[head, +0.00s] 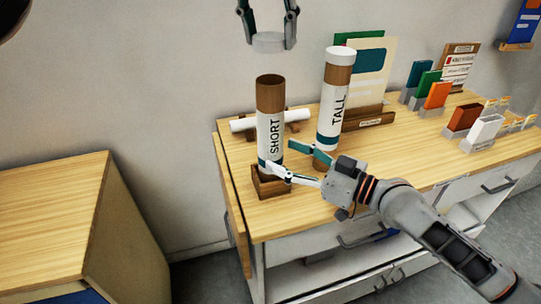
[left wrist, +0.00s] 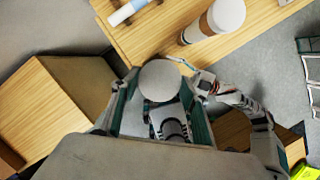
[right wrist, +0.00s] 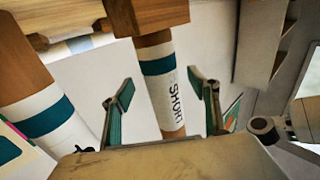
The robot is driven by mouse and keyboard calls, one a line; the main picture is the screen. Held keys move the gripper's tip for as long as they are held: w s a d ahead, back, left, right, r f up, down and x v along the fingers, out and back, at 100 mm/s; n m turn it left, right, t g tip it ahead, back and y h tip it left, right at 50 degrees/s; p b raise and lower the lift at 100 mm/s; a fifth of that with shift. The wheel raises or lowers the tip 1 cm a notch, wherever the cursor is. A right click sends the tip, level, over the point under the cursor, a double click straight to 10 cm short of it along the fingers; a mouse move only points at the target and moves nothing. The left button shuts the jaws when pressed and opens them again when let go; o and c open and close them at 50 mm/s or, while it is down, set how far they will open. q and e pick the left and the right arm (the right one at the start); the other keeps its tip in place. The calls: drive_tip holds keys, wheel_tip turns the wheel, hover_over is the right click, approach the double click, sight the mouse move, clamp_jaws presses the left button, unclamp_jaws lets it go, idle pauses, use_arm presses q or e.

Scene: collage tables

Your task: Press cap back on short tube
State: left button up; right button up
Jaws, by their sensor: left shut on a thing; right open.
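The short tube (head: 270,128) stands upright in a wooden holder (head: 270,187) near the table's left end. Its brown top is open. My left gripper (head: 268,36) is shut on the white cap (head: 268,43), held above the tube with a clear gap. The cap also shows between the fingers in the left wrist view (left wrist: 160,80), where it hides what lies below. My right gripper (head: 278,155) is open at the tube's lower part. In the right wrist view the short tube (right wrist: 163,85) appears upside down between the spread fingers; contact is not visible.
The capped tall tube (head: 332,100) stands close to the right. A white roll on a wooden rack (head: 298,115) lies behind. Upright boards (head: 375,70) and small coloured holders (head: 437,95) fill the back right. A separate wooden cabinet (head: 55,200) stands left, across a gap.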

drive_tip(key=shift+x, duration=2.3)
drive_tip(key=shift+c, duration=0.4)
drive_tip(key=c, duration=1.6)
use_arm(q)
hover_over(270, 88)
drive_tip(key=w, duration=0.3)
drive_tip(key=shift+s+f, duration=0.2)
drive_tip(key=shift+f, duration=2.3)
drive_tip(key=shift+f, duration=0.85)
drive_tip(key=shift+f, duration=0.65)
drive_tip(key=o, duration=0.9)
drive_tip(key=shift+c, duration=0.2)
